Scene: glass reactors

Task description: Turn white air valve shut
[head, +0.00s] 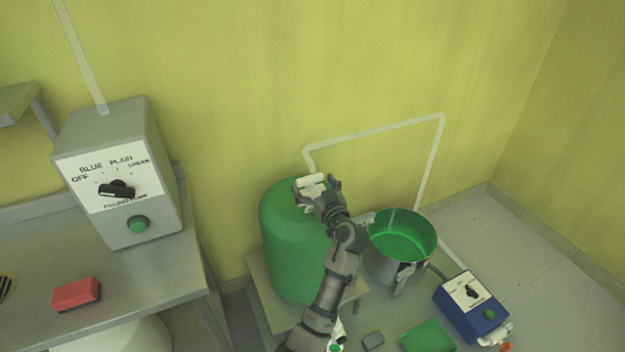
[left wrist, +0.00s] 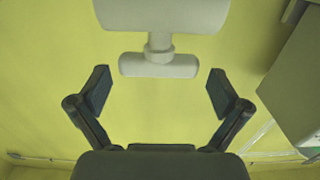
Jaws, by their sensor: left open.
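The white air valve (head: 312,180) sits on top of a green tank (head: 284,240) in the head view. In the left wrist view its white T-shaped handle (left wrist: 158,66) is at the top centre, below a wider white part (left wrist: 160,14). My left gripper (head: 316,188) is at the tank's top, by the valve. In the left wrist view its two fingers (left wrist: 158,92) are spread wide, one on each side below the handle, with a gap to it. Nothing is between them.
A metal pot (head: 385,262) with green inside stands right of the tank, under a white pipe (head: 375,130). A blue control box (head: 468,305) is at lower right. A grey dial box (head: 125,175) and a red block (head: 76,294) are on the left bench (head: 150,285).

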